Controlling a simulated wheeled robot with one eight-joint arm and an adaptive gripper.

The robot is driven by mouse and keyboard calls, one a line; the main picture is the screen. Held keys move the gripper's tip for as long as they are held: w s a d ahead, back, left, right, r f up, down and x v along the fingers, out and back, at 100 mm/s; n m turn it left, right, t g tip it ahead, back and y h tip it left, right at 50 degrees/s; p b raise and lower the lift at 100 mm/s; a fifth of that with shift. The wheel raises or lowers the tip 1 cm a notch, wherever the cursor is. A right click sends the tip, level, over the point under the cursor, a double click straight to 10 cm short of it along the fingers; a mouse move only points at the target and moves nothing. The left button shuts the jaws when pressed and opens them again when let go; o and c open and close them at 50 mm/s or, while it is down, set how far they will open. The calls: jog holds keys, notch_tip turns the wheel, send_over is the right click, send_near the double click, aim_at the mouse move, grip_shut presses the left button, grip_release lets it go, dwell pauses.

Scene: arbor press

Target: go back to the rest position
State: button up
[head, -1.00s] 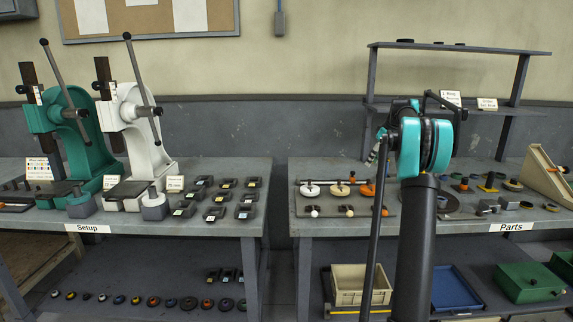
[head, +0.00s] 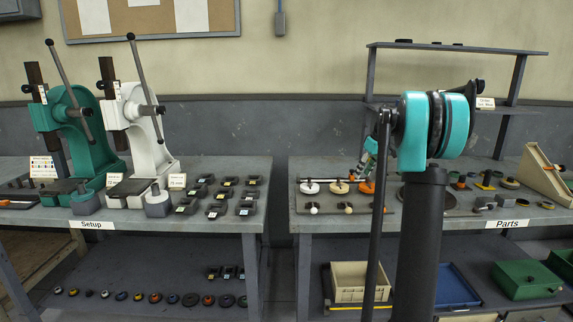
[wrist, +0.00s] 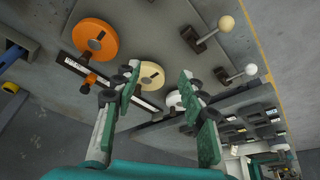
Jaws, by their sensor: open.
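My gripper (wrist: 158,92) is open and empty in the wrist view, its two green fingers apart with nothing between them. In the wrist view an orange disc (wrist: 84,38), a cream disc (wrist: 150,72) and a white disc (wrist: 172,99) sit beyond the fingers. In the head view my gripper is small and partly hidden by my own arm, close to the orange disc (head: 366,187). Whether it touches anything cannot be told there.
The Setup table (head: 215,228) carries a green press (head: 88,140), a white press (head: 145,150) and several dark blocks. A gap separates the tables. A shelf (head: 500,50) stands behind the Parts table.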

jog(key=s+a+f+m, duration=0.2)
jog(key=s+a+f, duration=0.2)
jog(key=s, duration=1)
jog(key=s+a+f+m+h, duration=0.1)
jog(key=s+a+f+m, duration=0.1)
jog(key=s+f, duration=0.8)
jog(key=s+a+f+m+t+h, duration=0.1)
jog(key=s+a+f, duration=0.4)
jog(key=s, duration=1.5)
notch_tip(320, 180, down, 2)
jog(key=shift+s+a+f+m, duration=0.2)
jog(key=shift+a+m, duration=0.15)
jog(key=shift+m, duration=0.55)
